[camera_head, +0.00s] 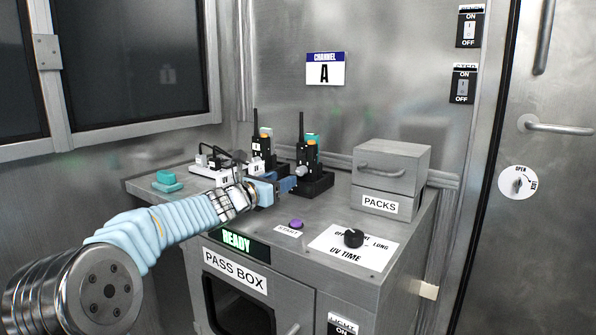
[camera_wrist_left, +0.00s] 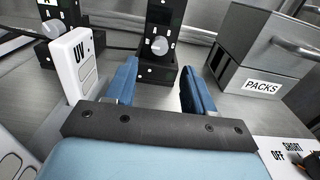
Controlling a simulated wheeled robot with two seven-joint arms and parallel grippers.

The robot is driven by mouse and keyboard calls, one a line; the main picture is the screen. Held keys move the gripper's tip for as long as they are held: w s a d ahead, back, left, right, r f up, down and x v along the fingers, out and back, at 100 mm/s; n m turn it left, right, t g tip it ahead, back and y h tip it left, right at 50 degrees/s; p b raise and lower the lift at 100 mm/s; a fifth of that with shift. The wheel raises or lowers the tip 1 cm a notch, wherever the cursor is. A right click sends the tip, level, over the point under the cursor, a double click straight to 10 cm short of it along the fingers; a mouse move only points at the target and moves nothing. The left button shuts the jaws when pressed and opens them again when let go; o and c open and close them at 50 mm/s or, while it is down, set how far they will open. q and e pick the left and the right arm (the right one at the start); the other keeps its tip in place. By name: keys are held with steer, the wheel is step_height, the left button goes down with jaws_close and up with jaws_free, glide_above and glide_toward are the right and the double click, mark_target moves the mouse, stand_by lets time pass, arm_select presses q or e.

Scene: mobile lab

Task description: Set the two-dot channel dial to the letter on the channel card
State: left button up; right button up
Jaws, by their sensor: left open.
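The channel card (camera_head: 325,69) on the back wall shows the letter A. Two black radio units stand at the back of the counter, a left one (camera_head: 262,146) and a right one (camera_head: 309,158). In the left wrist view, a round grey dial (camera_wrist_left: 158,46) is on the middle black unit, and another dial (camera_wrist_left: 52,29) is on the unit at upper left. The dots and letters around them are too small to read surely. My left gripper (camera_head: 288,184) is open and empty; in its wrist view the fingers (camera_wrist_left: 160,70) point towards the middle dial, apart from it.
A white UV remote (camera_wrist_left: 80,70) is close to the left finger. The PACKS drawer box (camera_head: 391,177) stands to the right. The UV TIME knob (camera_head: 353,238) and purple START button (camera_head: 296,224) are on the counter front. A teal item (camera_head: 167,181) lies at left.

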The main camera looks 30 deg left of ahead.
mark_target(300, 171)
arm_select(q)
steer(key=w, duration=0.2)
steer(key=w+p, duration=0.1)
steer(key=w, duration=0.3)
steer(key=shift+w+d+r+p, duration=0.1)
steer(key=shift+w+d+p, duration=0.2)
steer(key=shift+w, duration=0.65)
